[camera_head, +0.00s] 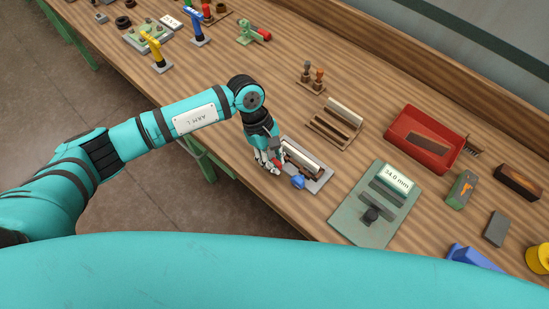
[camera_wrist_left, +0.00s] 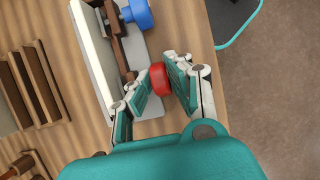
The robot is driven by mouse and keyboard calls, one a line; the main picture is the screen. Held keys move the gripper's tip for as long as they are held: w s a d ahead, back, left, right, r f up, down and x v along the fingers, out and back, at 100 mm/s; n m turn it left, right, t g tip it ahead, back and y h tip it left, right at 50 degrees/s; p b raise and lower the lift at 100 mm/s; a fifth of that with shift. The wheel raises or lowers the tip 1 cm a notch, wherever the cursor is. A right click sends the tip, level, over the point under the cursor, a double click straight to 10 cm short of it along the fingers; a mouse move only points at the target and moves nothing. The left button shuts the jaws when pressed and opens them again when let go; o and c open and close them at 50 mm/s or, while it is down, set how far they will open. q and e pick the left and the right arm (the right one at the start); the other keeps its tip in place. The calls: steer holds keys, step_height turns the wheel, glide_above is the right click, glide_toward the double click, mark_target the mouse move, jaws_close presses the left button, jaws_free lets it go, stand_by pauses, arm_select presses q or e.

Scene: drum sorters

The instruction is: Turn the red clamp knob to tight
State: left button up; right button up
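The red clamp knob (camera_wrist_left: 158,79) is in the left wrist view, at the near end of a clamp fixture. My left gripper (camera_wrist_left: 160,83) has one finger on each side of it, with the fingertips against its sides. In the head view my left gripper (camera_head: 267,161) is at the left end of the fixture's grey base (camera_head: 318,184) and largely hides the red knob. A blue knob (camera_head: 298,182) sits on the front of the fixture and also shows in the left wrist view (camera_wrist_left: 137,14). I cannot read the knob's setting. My right gripper is not in view.
A wooden rack (camera_head: 325,130) stands behind the fixture. A green plate (camera_head: 345,220) with a 34.0 mm display (camera_head: 397,180) and a red tray (camera_head: 400,128) are to the right. Toggle clamps stand at the upper left. The bench's front edge is close to the fixture.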

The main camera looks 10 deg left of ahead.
arm_select(q)
jaws_close()
steer(key=t+y+b, duration=0.2)
steer(key=b, duration=0.1)
steer(key=shift+s+d+f+y, duration=0.2)
steer(key=shift+d+y, duration=0.1)
steer(key=shift+y, duration=0.1)
steer(key=t+y+b, duration=0.1)
steer(key=y+b, duration=0.1)
steer(key=b, duration=0.1)
steer(key=shift+d+t, duration=0.1)
steer(key=shift+t, duration=0.2)
steer(key=shift+s+t+y+b, duration=0.15)
steer(key=shift+t+y+b, duration=0.15)
steer(key=shift+y+b, duration=0.5)
steer(key=shift+r, duration=0.1)
